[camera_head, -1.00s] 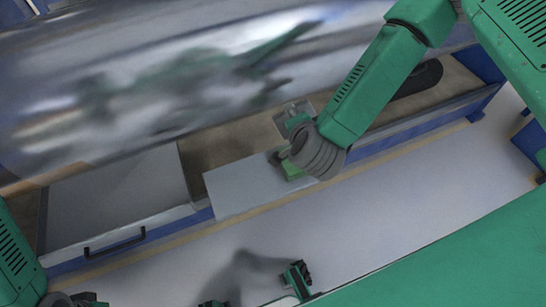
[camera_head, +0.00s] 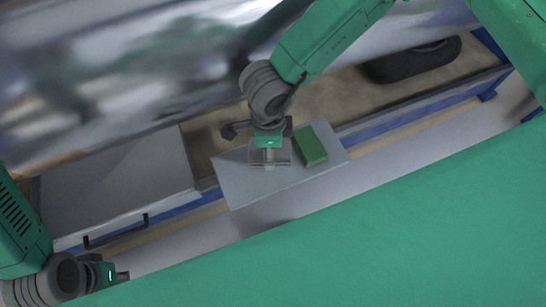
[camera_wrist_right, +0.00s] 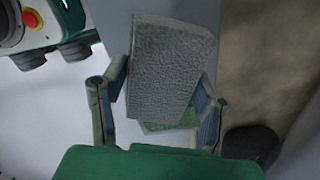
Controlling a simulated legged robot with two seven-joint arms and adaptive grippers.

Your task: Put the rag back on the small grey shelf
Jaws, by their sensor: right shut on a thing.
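The small grey shelf (camera_head: 237,188) is a flat panel at the front of the long bench in the head view. My right gripper (camera_head: 268,148) is over it and shut on the rag (camera_head: 271,158). In the right wrist view the rag (camera_wrist_right: 170,65) is a grey, textured piece between the two fingers (camera_wrist_right: 157,105). Whether the rag touches the shelf cannot be told. A green block (camera_head: 311,146) lies on the shelf, just right of the gripper. My left gripper (camera_head: 112,276) is at the lower left, clear of the shelf; its fingers are too small to read.
A blurred, shiny grey surface (camera_head: 100,80) spans the back. A grey cover with a black handle (camera_head: 116,231) is left of the shelf. A black oblong thing (camera_head: 412,62) lies on the brown bench top at the right. The shelf's left part is bare.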

